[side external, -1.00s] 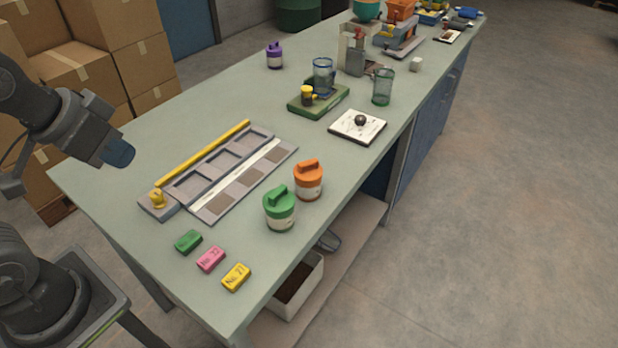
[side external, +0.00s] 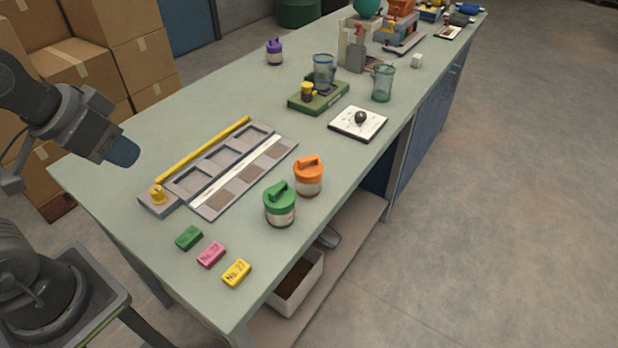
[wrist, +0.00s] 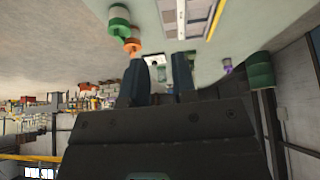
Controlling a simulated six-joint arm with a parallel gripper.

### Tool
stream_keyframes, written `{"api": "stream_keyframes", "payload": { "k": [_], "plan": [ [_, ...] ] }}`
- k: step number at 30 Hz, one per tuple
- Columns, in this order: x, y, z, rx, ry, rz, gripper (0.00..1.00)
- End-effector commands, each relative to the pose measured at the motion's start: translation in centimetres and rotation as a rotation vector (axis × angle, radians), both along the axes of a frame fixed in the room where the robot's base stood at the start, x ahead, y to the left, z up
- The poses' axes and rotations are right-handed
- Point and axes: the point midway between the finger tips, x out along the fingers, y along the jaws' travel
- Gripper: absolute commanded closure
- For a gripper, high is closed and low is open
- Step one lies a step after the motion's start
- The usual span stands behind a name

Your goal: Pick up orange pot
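The orange pot (side external: 308,182) stands upright on the bench, with an orange lid and handle over a pale body. The green pot (side external: 280,212) stands close beside it, nearer the camera. In the wrist view the orange pot (wrist: 132,45) is at the top, left of centre, next to the green pot (wrist: 118,22). My gripper (side external: 124,152) is at the left in the side view, raised and well apart from both pots. In the wrist view my gripper (wrist: 160,80) shows two dark fingers spread with an empty gap between them.
A grey slotted tray (side external: 215,170) with a yellow bar (side external: 203,152) lies left of the pots. Green, pink (side external: 211,255) and yellow blocks lie in front. A white tile (side external: 345,126) with a dark ball is behind. The bench edge is close to the pots' right.

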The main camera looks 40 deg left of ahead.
Motion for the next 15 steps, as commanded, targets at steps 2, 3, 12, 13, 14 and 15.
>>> {"api": "stream_keyframes", "payload": {
  "k": [2, 3, 12, 13, 14, 15],
  "plan": [
    [0.0, 0.0, 0.0, 0.0, 0.0, 0.0, 0.67],
    [0.0, 0.0, 0.0, 0.0, 0.0, 0.0, 0.63],
    [0.0, 0.0, 0.0, 0.0, 0.0, 0.0, 0.34],
    [0.0, 0.0, 0.0, 0.0, 0.0, 0.0, 0.31],
    [0.0, 0.0, 0.0, 0.0, 0.0, 0.0, 0.28],
    [0.0, 0.0, 0.0, 0.0, 0.0, 0.0, 0.24]
  ]
}}
